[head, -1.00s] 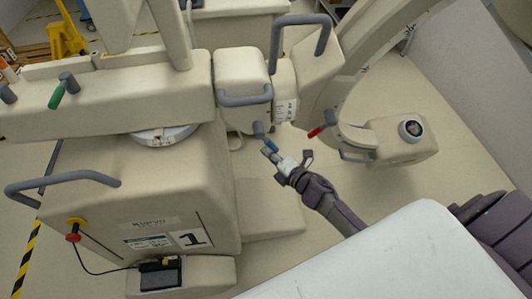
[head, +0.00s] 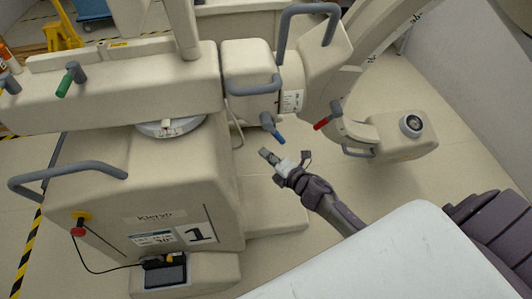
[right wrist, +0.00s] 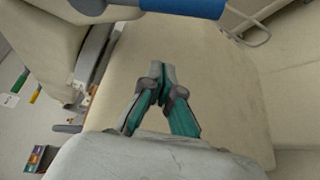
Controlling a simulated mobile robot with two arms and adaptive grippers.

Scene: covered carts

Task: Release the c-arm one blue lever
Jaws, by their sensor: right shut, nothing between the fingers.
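The blue lever (head: 275,133) hangs from a grey pivot under the box-shaped joint (head: 250,85) of the cream c-arm marked with a 1. Its blue grip points down and to the right. My right gripper (head: 264,153) is shut and empty, just below and left of the lever, and apart from it. In the right wrist view the blue grip (right wrist: 190,7) crosses the top edge, beyond the shut fingertips (right wrist: 162,68). My left gripper is not in view.
A red lever (head: 327,120) sits to the right and a green lever (head: 66,84) at the far left. Grey handles (head: 255,87) stick out near the blue lever. A white surface (head: 370,260) fills the lower right.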

